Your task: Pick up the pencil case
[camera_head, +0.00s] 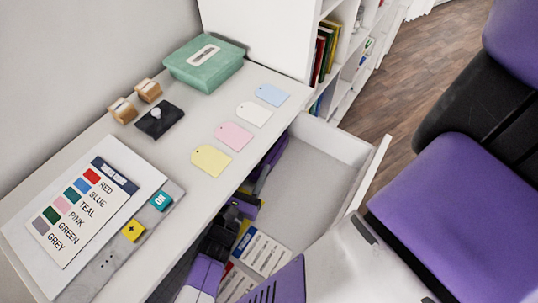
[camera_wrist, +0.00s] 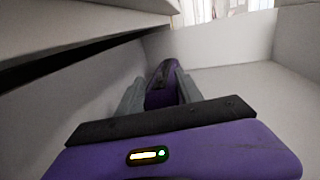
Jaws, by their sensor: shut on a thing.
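The pencil case (camera_wrist: 165,80) is purple with a dark top strip. In the wrist view it stands between my two grey fingers, near the drawer's left side. My gripper (camera_wrist: 161,92) is shut on it, with a finger against each side. In the head view the pencil case (camera_head: 266,170) shows as a purple and dark shape, partly hidden by the desk edge and my arm. I cannot tell whether it touches the drawer floor.
The open drawer (camera_head: 310,185) also holds printed cards (camera_head: 262,252). The desk top (camera_head: 190,185) overhangs its left side and carries coloured tags, a teal box (camera_head: 205,65) and a colour chart (camera_head: 75,200). A purple chair (camera_head: 460,200) stands right of the drawer.

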